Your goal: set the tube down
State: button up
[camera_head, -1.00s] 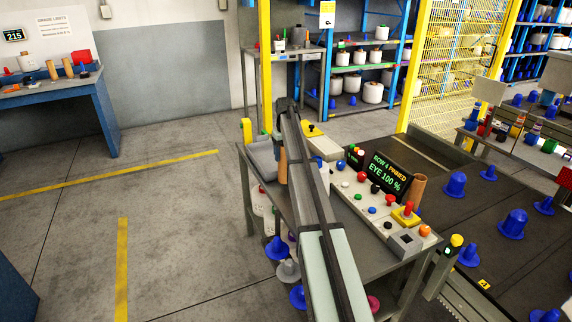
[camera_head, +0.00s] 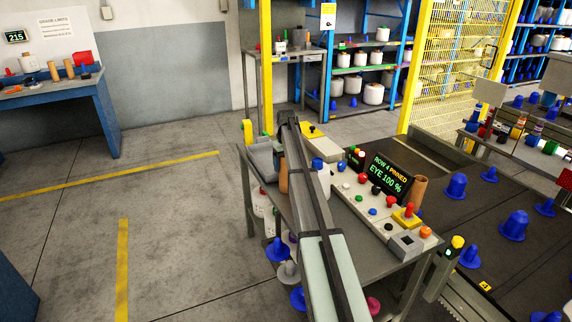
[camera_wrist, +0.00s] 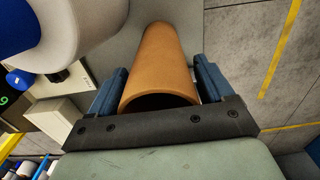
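The tube is a plain orange-brown hollow cylinder. In the wrist view the tube (camera_wrist: 160,65) stands between the two blue fingers of my gripper (camera_wrist: 158,88), its open end towards the camera. The fingers lie close against its two sides, and my gripper is shut on it. In the head view a strip of the tube (camera_head: 283,177) shows left of my arm, which hides the rest and the fingers. It looks upright over the left part of the grey table (camera_head: 345,235). I cannot tell whether its lower end touches the table.
A white bobbin (camera_wrist: 80,30) with a blue top stands close to the tube. A grey tray (camera_head: 262,160) lies at the table's back left. The button panel (camera_head: 375,200), a screen (camera_head: 388,177) and another brown tube (camera_head: 418,190) stand to the right.

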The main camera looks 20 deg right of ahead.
jog(key=shift+o, duration=0.8)
notch_tip(320, 180, up, 12)
jog(key=shift+r, duration=0.15)
jog(key=shift+o, duration=0.4)
